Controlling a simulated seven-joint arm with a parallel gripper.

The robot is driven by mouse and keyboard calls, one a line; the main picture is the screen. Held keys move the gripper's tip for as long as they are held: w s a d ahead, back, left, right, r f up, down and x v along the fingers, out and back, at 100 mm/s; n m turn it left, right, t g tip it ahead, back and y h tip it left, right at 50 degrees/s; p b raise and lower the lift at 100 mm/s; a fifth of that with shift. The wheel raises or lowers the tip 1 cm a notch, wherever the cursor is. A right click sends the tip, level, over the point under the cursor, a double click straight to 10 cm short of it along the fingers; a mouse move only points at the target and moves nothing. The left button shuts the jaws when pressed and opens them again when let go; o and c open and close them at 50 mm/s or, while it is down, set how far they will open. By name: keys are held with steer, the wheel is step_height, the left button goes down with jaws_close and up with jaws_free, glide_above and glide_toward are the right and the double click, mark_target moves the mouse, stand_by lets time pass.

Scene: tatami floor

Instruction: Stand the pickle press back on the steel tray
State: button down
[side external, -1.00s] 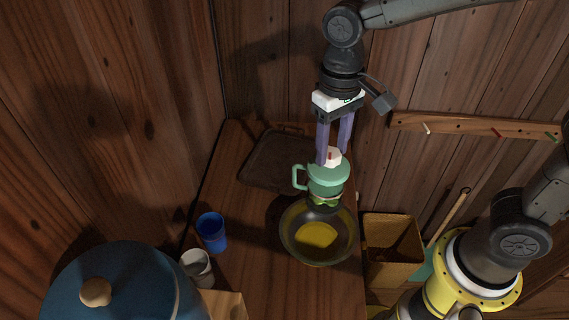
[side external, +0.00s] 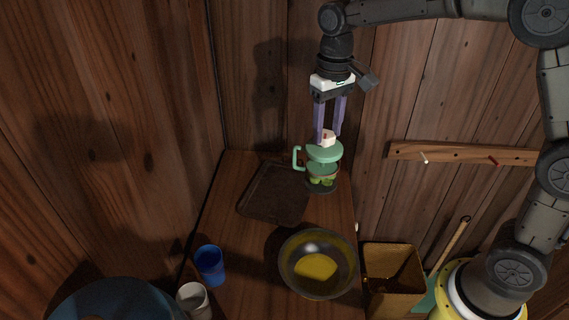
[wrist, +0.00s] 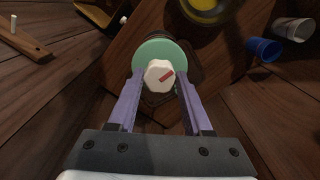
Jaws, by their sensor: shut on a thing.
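The pickle press (side external: 322,170) is a clear jar with a green lid and handle, a white knob and green contents. It hangs upright below my gripper (side external: 328,137), whose purple fingers are shut on its white knob. The wrist view shows the knob (wrist: 159,76) between the fingertips (wrist: 159,88), with the green lid (wrist: 160,52) behind it. The dark steel tray (side external: 275,193) lies flat and empty on the wooden counter, left of the press in the side view. In the wrist view the press hides part of the counter.
A dark pan (side external: 317,264) with yellow contents stands in front of the press. A blue cup (side external: 210,265) and a white cup (side external: 193,301) stand at the counter's left edge. A wooden bin (side external: 393,275) is at the right. A peg rail (side external: 465,154) is on the wall.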

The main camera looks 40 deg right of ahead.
steer(key=w+a+f, duration=0.1)
steer(key=w+f, duration=1)
steer(key=shift+w+f, duration=0.35)
steer(key=shift+f, duration=0.2)
steer(key=shift+c, duration=1.6)
jaws_free()
steer(key=shift+f, duration=0.15)
step_height(320, 180, up, 13)
steer(key=shift+s+f, duration=0.15)
steer(key=shift+f, duration=0.05)
